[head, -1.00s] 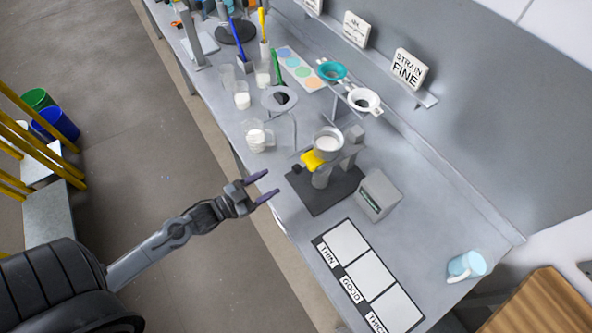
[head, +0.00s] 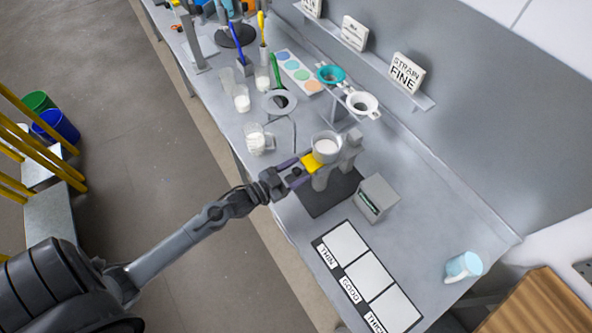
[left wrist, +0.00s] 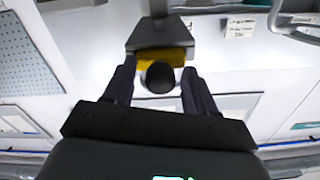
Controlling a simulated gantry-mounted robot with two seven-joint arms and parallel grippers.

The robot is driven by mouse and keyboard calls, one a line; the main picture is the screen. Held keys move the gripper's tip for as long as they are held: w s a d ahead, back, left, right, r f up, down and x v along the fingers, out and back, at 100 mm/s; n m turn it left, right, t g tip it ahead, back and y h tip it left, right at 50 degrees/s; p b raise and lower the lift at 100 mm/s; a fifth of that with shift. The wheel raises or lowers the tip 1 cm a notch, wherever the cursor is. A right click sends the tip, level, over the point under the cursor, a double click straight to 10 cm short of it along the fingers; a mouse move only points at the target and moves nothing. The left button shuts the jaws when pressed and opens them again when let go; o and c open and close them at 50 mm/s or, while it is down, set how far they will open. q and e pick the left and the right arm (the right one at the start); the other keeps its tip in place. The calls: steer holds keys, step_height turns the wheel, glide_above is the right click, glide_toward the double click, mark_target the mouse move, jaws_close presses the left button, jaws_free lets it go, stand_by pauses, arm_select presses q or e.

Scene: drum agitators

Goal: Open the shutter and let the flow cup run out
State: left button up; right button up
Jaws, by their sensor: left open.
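The flow cup (head: 326,147) sits in a grey stand on a dark base plate (head: 330,194) and holds white liquid. Its yellow shutter (head: 312,163) is on the near left side of the stand, below the cup. My left gripper (head: 298,169) is open, with its purple fingers on either side of the shutter's dark knob. In the left wrist view the round dark knob (left wrist: 160,75) lies between the open fingertips (left wrist: 158,82), with the yellow shutter (left wrist: 162,56) just beyond. Whether the fingers touch the knob cannot be told. My right gripper is not in view.
A grey box with a small display (head: 376,198) stands right of the base plate. A jug of white liquid (head: 258,140) stands to the left. A board marked THIN, GOOD and THICK (head: 367,273) lies in front.

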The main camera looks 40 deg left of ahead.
arm_select(q)
jaws_close()
stand_by(0.4)
